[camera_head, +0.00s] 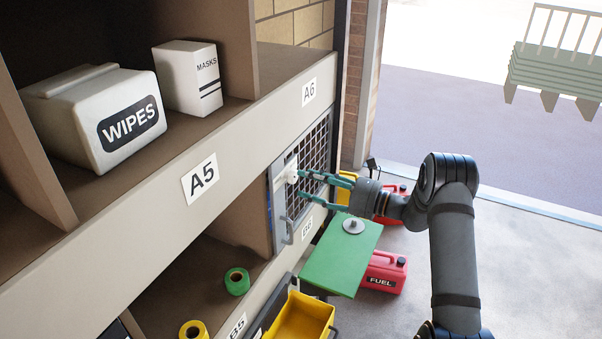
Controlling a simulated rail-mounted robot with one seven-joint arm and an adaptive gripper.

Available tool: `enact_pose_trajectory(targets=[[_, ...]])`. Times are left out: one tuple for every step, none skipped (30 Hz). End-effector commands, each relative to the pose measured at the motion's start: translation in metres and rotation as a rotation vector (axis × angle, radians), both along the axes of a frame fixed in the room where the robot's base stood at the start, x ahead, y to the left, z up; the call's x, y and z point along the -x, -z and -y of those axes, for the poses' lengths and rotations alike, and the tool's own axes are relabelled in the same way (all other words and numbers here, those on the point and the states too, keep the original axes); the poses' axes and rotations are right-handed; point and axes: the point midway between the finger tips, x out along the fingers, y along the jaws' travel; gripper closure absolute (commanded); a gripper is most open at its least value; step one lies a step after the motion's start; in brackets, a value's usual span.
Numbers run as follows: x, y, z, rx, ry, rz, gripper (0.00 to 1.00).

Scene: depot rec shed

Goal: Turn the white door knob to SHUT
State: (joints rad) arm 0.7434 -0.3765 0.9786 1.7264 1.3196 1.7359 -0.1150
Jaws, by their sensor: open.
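The white door knob (291,174) sits on a pale plate at the left side of a grey mesh door (312,160), below the A6 label. The door looks closed. The knob is small here, and I cannot read its marks or tell which way it is turned. My gripper (302,186) reaches in from the right with its teal fingers apart. One fingertip is close beside the knob and the other is lower, in front of the door. I cannot tell whether either finger touches the knob.
A green board (341,260) with a round grey piece (353,227) stands below my gripper. A red fuel can (384,272) is on the floor behind it. A yellow bin (301,318) is at bottom centre. Shelves with a wipes box (95,115) fill the left.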

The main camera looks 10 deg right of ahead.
Motion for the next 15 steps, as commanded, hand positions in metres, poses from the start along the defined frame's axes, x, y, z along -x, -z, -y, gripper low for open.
enact_pose_trajectory(targets=[[-0.004,-0.003,-0.007,0.000,-0.002,-0.001,0.50],[-0.007,-0.003,-0.010,0.002,-0.002,-0.001,0.50],[-0.010,-0.002,-0.014,0.002,-0.002,-0.001,0.50],[-0.012,-0.002,-0.016,0.001,-0.002,-0.001,0.50],[-0.014,-0.002,-0.018,0.001,-0.001,-0.001,0.50],[-0.016,-0.001,-0.021,0.001,-0.002,-0.001,0.50],[-0.017,-0.001,-0.022,0.001,-0.002,-0.001,0.50],[-0.018,0.000,-0.023,0.001,-0.001,-0.001,0.50],[-0.018,0.000,-0.024,0.002,-0.001,-0.001,0.50],[-0.019,0.000,-0.024,0.002,-0.001,-0.001,0.50],[-0.019,0.000,-0.024,0.002,0.000,-0.001,0.50],[-0.019,0.001,-0.024,0.002,0.000,-0.001,0.50],[-0.019,0.001,-0.024,0.002,0.000,-0.001,0.50],[-0.019,0.001,-0.024,0.002,0.000,-0.001,0.50],[-0.019,0.001,-0.024,0.002,0.000,-0.001,0.50]])
